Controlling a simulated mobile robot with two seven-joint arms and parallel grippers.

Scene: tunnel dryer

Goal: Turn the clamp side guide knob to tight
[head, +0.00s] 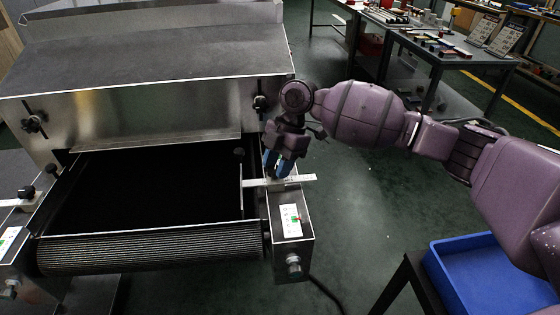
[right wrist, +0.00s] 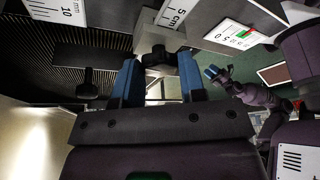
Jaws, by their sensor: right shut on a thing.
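The clamp side guide knob (right wrist: 158,57) is a black lobed knob, seen in the right wrist view between the two blue fingertips. My right gripper (head: 276,165) is shut on it, at the right side of the dryer's conveyor. In the head view the gripper hides the knob. A white side guide scale (head: 290,181) runs out to the right just below the fingers. A white label (head: 290,220) with green and red marks is on the metal block in front. My left gripper (right wrist: 213,73) shows small in the right wrist view; its opening is unclear.
The dark conveyor belt (head: 150,190) lies left of my right gripper, with a ribbed roller (head: 150,251) in front. Another black knob (head: 27,192) is at the far left. A blue bin (head: 490,270) stands at lower right. Open green floor lies to the right of the dryer.

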